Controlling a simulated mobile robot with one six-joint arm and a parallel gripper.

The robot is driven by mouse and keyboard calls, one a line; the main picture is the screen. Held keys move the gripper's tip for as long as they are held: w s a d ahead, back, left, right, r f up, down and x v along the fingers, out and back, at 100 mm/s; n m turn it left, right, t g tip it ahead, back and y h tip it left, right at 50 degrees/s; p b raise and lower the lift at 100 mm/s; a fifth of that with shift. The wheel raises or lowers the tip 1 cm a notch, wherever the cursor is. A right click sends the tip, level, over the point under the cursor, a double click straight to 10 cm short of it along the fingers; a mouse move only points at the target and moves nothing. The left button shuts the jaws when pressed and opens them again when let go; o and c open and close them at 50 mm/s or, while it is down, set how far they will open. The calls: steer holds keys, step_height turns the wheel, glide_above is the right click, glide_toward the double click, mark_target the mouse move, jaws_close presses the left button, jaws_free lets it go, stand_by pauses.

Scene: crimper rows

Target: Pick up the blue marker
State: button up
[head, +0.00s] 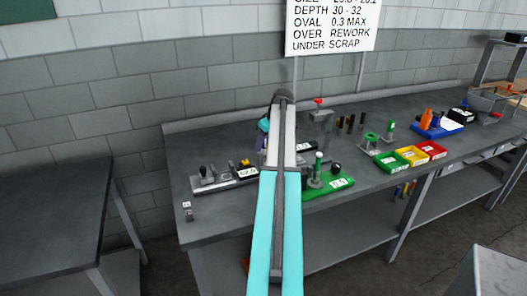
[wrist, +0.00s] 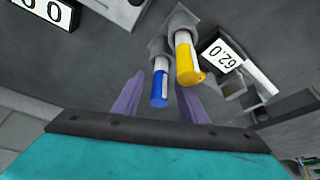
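The blue marker (wrist: 159,88) shows in the wrist view with a blue end and a pale section. Its far end sits in a grey holder (wrist: 158,45). A yellow marker (wrist: 186,60) stands close on its right in a similar grey holder. My gripper (wrist: 160,82) is open, its two purple fingers apart. In the picture the blue marker lies between the fingers, and the yellow one overlaps the right finger's side. I cannot tell whether either finger touches a marker. In the head view my arm hides most of this spot, and I cannot make out the blue marker there.
On the grey bench (head: 210,225) are a green-based tool (head: 330,186), green (head: 411,156), yellow (head: 407,157) and red (head: 432,150) trays, and a blue tray (head: 440,131). The bench's front left is mostly clear.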

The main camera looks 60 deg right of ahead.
jaws_close()
steer(key=shift+r, duration=0.15)
steer(key=shift+r+b, duration=1.15)
steer(key=shift+r, duration=3.75)
steer(key=shift+w, duration=0.1)
